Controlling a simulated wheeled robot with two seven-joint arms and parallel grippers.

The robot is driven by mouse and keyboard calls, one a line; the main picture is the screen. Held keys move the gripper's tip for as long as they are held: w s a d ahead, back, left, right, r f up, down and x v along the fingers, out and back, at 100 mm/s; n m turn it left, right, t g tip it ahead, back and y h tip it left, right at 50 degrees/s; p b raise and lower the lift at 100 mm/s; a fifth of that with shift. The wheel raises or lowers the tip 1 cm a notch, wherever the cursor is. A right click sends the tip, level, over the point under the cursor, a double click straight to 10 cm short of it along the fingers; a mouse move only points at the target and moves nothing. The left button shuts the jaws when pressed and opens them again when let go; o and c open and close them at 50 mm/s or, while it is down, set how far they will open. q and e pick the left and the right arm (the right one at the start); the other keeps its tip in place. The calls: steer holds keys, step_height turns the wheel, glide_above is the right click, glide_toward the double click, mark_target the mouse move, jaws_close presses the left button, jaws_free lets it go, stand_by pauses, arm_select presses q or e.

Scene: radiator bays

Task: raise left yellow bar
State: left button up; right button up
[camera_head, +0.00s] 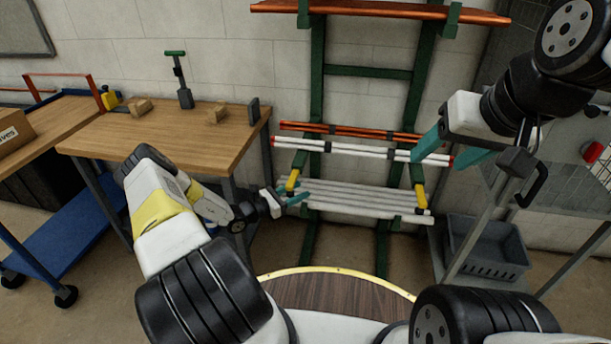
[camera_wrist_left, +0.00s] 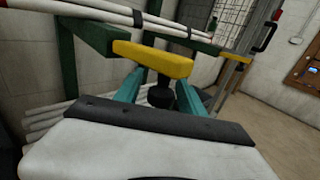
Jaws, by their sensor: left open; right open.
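The left yellow bar (camera_head: 293,180) is a short yellow piece at the left green upright of the rack, beside the lower bundle of white bars. In the left wrist view the yellow bar (camera_wrist_left: 152,59) lies across, just beyond my left gripper's fingertips. My left gripper (camera_head: 294,197) has teal fingers and is open just below and beside the bar; its fingers also show in the left wrist view (camera_wrist_left: 158,88). I cannot tell whether they touch the bar. A second yellow bar (camera_head: 420,197) is at the right upright. My right gripper (camera_head: 448,148) is open, in front of the rack's right side.
The green rack (camera_head: 318,60) holds orange bars (camera_head: 350,131) above white bars (camera_head: 345,149), with more white bars (camera_head: 355,198) lower down. A wooden workbench (camera_head: 170,135) stands left. A grey crate (camera_head: 487,247) sits on a shelf at right.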

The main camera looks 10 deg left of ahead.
arm_select(q)
jaws_close()
stand_by(1.3)
